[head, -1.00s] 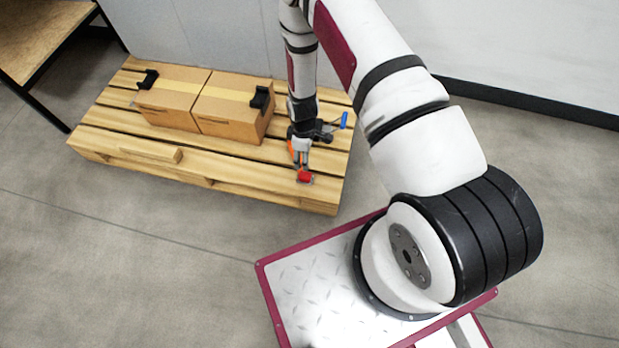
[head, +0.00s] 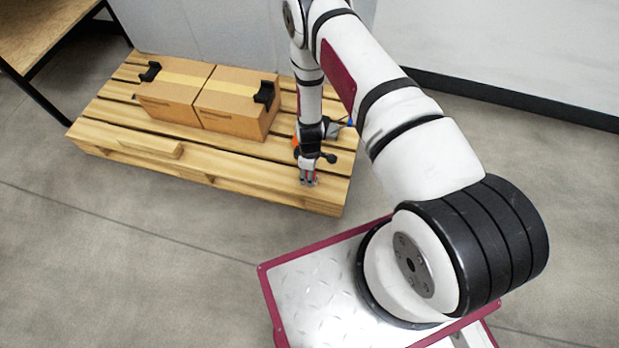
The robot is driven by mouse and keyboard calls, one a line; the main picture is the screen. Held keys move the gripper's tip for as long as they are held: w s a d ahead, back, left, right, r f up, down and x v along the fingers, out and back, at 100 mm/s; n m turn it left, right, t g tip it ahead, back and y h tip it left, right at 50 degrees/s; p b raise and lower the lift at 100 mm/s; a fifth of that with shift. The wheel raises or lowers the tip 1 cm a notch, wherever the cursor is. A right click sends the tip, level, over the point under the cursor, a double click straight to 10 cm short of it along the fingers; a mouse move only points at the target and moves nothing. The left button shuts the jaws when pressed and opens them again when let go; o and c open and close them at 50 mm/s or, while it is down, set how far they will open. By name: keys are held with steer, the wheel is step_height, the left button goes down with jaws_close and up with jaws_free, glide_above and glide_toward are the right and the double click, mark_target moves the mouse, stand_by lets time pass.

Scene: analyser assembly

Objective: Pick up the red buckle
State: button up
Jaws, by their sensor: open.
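The red buckle (head: 316,179) lies on the front right part of the wooden pallet. Only small red bits of it show, as my gripper (head: 309,183) covers most of it. My gripper points down with its fingertips at the buckle, at or just above the pallet boards. The jaws are open. I cannot tell whether the fingers touch the buckle or stand on both sides of it.
Two cardboard boxes (head: 172,107) with black corner pieces stand on the pallet (head: 240,182) left of my arm. A small wooden block (head: 150,148) lies near the pallet's front left. A wooden table (head: 45,30) is at the far left.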

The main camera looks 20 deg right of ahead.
steer(key=shift+f, duration=0.85)
steer(key=shift+r, duration=0.1)
jaws_close()
